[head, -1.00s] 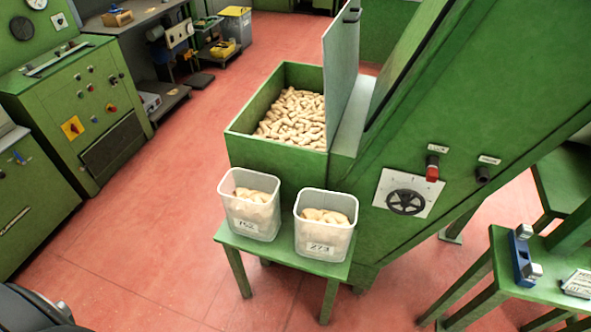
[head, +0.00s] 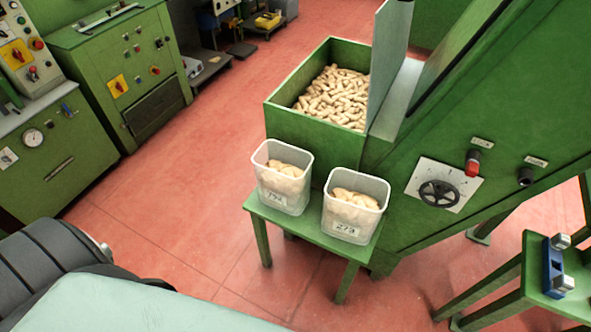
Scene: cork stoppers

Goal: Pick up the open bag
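No open bag can be made out in the head view. Two translucent plastic bins stand side by side on a small green table (head: 300,236). The left bin (head: 283,199) and the right bin (head: 352,226) both hold pale corks and carry number labels; the right one appears to read 273. Behind them a green hopper box (head: 310,133) is filled with loose cork stoppers (head: 335,96). Neither of my grippers is in view.
A large green machine with a black handwheel (head: 438,194) stands on the right. Green control cabinets (head: 128,90) stand at the left. A green stand (head: 520,290) holds a blue device (head: 553,268). Red floor (head: 190,190) is clear between. A dark ribbed shape and pale surface fill the lower left.

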